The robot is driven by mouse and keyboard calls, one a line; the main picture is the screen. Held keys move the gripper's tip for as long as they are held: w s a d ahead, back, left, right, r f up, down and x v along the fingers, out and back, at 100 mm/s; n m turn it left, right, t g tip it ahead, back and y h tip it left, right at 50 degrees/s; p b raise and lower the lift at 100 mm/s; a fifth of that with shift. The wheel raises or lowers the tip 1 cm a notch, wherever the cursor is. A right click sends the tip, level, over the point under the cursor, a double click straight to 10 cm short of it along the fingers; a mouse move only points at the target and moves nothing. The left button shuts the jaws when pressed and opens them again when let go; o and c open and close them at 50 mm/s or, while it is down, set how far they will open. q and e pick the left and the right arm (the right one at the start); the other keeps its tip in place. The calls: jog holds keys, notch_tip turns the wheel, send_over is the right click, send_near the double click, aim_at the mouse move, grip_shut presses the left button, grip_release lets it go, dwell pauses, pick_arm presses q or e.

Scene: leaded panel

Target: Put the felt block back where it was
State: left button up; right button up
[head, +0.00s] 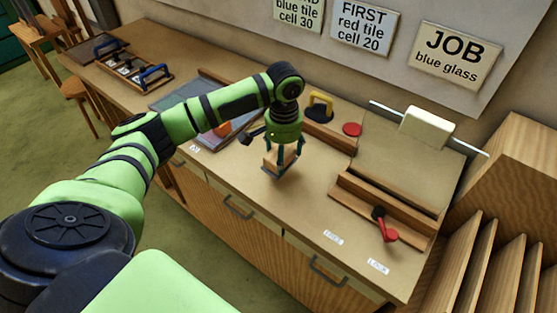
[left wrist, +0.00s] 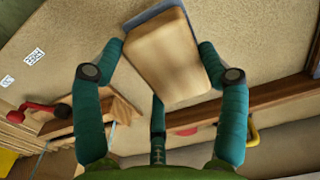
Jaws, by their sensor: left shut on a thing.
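The felt block (left wrist: 163,58) is a wooden block with a grey layer along its far edge, in the left wrist view. My left gripper (left wrist: 165,72) is shut on it, with teal fingers on both of its sides. In the head view the block (head: 279,166) shows under the left gripper (head: 284,156), low over the middle of the bench. I cannot tell whether it touches the bench top. My right gripper is not in view.
A yellow-handled tool (head: 320,104) and red disc (head: 352,129) are at the bench's back. A wooden fixture with a red lever (head: 386,230) stands at right. A tray with blue handles (head: 152,76) is far left. Bare bench (head: 300,205) lies in front of the gripper.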

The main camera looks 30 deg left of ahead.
pick_arm(q)
jog(key=shift+s+a+f, duration=0.2)
jog(key=shift+a+f, duration=0.2)
jog(key=shift+a, duration=0.05)
notch_tip(320, 180, down, 3)
jog(key=shift+f+p, duration=0.1)
jog(key=shift+p, duration=0.6)
jog(key=shift+f, duration=0.3)
jog(key=o, duration=1)
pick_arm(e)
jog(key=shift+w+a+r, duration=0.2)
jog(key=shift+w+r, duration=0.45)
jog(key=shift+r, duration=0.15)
pick_arm(q)
notch_tip(320, 180, up, 12)
jog(key=shift+b, duration=1)
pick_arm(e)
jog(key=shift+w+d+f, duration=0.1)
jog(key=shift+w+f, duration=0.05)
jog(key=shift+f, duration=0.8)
pick_arm(q)
jog(key=shift+f, duration=0.1)
